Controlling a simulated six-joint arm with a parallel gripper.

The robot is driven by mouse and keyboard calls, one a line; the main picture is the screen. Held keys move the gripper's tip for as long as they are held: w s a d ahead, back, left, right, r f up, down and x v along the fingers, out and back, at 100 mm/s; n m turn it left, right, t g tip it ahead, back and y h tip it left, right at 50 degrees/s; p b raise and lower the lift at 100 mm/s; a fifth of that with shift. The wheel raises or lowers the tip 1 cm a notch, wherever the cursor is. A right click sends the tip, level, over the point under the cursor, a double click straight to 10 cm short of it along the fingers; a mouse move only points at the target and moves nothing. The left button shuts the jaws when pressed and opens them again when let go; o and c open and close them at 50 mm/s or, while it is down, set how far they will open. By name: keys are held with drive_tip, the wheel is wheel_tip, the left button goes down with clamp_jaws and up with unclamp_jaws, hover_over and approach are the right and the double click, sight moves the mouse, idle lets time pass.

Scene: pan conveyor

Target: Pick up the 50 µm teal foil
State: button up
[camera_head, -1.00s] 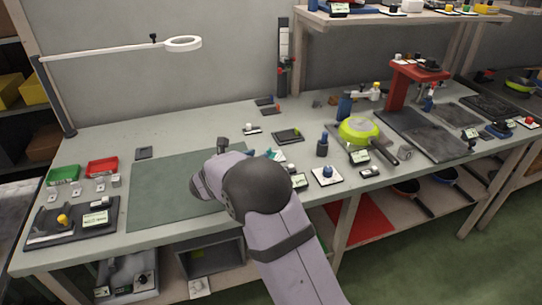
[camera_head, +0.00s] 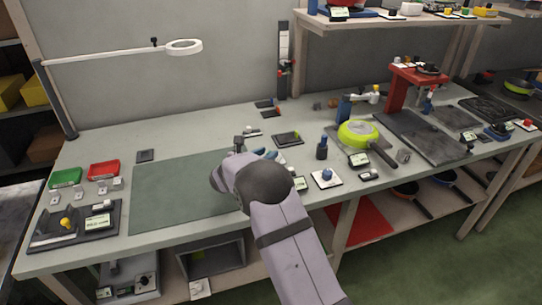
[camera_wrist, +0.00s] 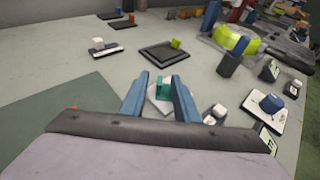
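In the wrist view a small teal piece (camera_wrist: 164,88) sits on a white card (camera_wrist: 158,103), which looks like the foil's place. My gripper (camera_wrist: 162,82) is open, with its two blue fingers apart. In that view the teal piece shows between the fingertips; I cannot tell how far below or beyond them it is. No contact is visible. In the head view my gripper (camera_head: 264,153) is over the bench near the green mat's right edge, and my arm hides most of the card area. The thickness label cannot be read.
A dark square tray (camera_wrist: 166,54) with a small green piece lies beyond. To the right stand a dark cylinder with a blue top (camera_wrist: 232,58), a white card with a blue knob (camera_wrist: 270,104) and a lime pan (camera_head: 358,132). The green mat (camera_head: 165,190) on the left is clear.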

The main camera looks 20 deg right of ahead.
drive_tip(key=shift+w+d, duration=0.1)
clamp_jaws()
idle(0.3)
